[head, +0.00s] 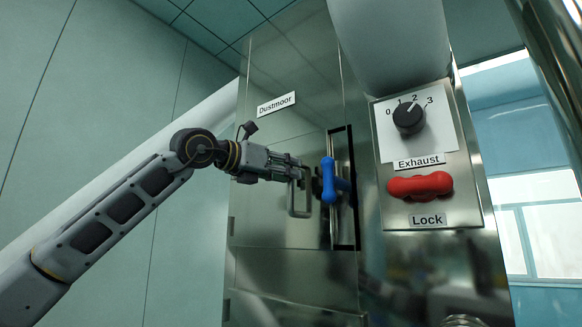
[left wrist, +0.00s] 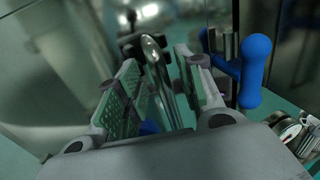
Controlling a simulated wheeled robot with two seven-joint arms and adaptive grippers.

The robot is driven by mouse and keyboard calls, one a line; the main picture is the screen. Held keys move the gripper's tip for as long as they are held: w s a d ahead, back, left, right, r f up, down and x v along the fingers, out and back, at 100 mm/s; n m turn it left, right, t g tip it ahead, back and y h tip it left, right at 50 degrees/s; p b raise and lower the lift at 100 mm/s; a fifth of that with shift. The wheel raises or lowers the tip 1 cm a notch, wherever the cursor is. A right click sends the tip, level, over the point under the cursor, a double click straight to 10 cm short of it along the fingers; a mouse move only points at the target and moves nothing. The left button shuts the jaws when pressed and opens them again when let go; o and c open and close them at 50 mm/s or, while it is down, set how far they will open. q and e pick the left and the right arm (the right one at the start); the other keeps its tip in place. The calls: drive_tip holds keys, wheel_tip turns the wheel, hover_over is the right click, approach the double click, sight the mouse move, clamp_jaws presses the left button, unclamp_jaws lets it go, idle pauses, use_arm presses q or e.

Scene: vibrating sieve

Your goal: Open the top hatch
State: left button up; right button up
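The steel cabinet labelled "Dustmoor" has an upper door panel (head: 265,205), which looks closed. A metal loop handle (head: 299,205) stands out near its right side. A blue lever (head: 329,182) sits just right of it, over a dark upright slot; it also shows in the left wrist view (left wrist: 255,72). My left gripper (head: 302,172) reaches in from the left to the top of the loop handle. In the left wrist view my left gripper (left wrist: 160,85) is open, with the handle bar (left wrist: 156,62) between its padded fingers and gaps showing. My right gripper is out of view.
Right of the door a control panel carries a black Exhaust dial (head: 408,117) and a red Lock handle (head: 420,185). A lower panel (head: 290,311) lies below the upper door. A window (head: 540,230) is at the far right. The space left of the cabinet looks clear.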

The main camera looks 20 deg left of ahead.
use_arm(q)
drive_tip(key=shift+x, duration=1.05)
clamp_jaws()
